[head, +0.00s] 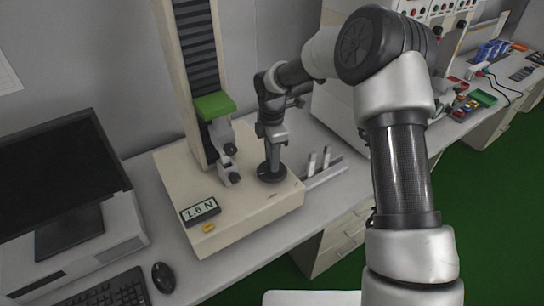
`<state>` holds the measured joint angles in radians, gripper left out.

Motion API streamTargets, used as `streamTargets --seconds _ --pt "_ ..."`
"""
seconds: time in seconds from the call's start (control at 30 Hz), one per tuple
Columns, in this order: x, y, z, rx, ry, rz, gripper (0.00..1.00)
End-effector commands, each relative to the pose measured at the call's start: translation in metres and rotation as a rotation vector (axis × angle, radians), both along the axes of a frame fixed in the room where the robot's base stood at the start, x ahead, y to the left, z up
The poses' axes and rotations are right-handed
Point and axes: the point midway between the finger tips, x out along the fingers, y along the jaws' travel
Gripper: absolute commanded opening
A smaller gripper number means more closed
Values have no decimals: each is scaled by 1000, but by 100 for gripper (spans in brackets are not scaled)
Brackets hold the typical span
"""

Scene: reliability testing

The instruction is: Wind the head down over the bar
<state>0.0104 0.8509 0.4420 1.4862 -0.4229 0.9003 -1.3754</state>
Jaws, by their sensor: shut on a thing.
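The test stand has a green-topped head (214,106) on its tall column, with a grey clamp under it. A lower grey fixture (231,172) stands on the beige base right below the head. I cannot make out the bar apart from these fixtures. A black round-based knob (272,175) sits on the base, right of the head. My gripper (272,147) points down and is shut on the upright stem of this knob; its fingertips are small and partly hidden. A display (200,210) on the base front reads 1.6 N.
A monitor (60,170), a keyboard (112,290) and a mouse (163,278) are at the left. Two small upright metal pieces (319,160) stand on a rail right of the base. A cabinet and several tools are farther right. My arm covers part of the bench.

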Motion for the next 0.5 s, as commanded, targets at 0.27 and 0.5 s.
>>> streamTargets --seconds 0.27,0.5 --pt "1 1 1 1 -2 43 7" --pt "1 1 1 1 -2 46 7"
